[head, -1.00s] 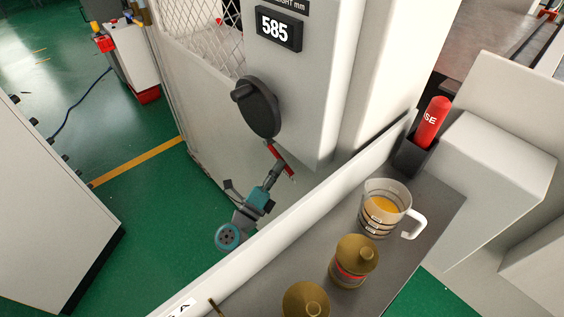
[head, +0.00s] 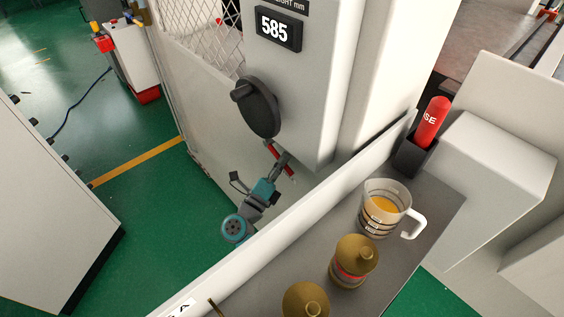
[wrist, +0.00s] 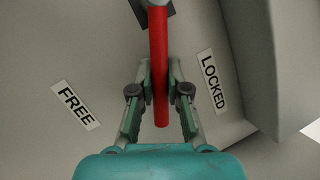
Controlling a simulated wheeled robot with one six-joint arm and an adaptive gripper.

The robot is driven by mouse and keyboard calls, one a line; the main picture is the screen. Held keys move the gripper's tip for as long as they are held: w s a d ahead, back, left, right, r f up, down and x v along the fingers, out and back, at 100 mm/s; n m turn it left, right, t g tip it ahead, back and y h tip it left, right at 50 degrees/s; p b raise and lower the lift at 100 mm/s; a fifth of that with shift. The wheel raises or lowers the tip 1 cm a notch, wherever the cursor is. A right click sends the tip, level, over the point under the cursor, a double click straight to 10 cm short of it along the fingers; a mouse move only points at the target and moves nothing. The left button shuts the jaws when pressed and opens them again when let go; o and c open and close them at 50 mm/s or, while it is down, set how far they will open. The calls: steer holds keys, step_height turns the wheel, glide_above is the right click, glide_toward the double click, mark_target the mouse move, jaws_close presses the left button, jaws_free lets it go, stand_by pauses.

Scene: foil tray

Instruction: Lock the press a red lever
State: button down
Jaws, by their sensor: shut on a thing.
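The red lever (wrist: 159,60) runs down the middle of the wrist view from a grey pivot at the top edge. It hangs between the FREE label (wrist: 76,105) on the left and the LOCKED label (wrist: 213,80) on the right, somewhat closer to LOCKED. My gripper (wrist: 160,88) is shut on the lever, one finger on each side, with the lever's red end showing below the fingertips. In the head view the lever (head: 273,151) shows partly behind my gripper (head: 280,161), low on the press side under a black knob.
The black knob (head: 257,106) and the 585 display (head: 277,29) are above the lever. A grey shelf (head: 318,228) with a measuring jug (head: 381,210) and brass-topped oilers (head: 353,262) lies to the right of my arm, behind a white edge. Green floor is open to the left.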

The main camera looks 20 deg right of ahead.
steer(key=shift+s+d+r+n+y, duration=0.15)
steer(key=shift+r+n+y, duration=0.15)
steer(key=shift+n, duration=0.25)
steer(key=shift+s+a+r+n+y, duration=0.1)
steer(key=shift+r+n+y, duration=0.15)
steer(key=shift+n, duration=0.3)
steer(key=shift+r+n+t+y, duration=0.15)
steer(key=shift+r+n+y, duration=0.3)
steer(key=shift+n, duration=0.45)
steer(key=shift+r+n+t+y, duration=0.15)
steer(key=shift+r+n+y, duration=0.25)
steer(key=shift+n, duration=0.5)
steer(key=shift+r, duration=0.1)
steer(key=c, duration=1.1)
jaws_free()
steer(key=shift+c, duration=0.2)
steer(key=v, duration=1.2)
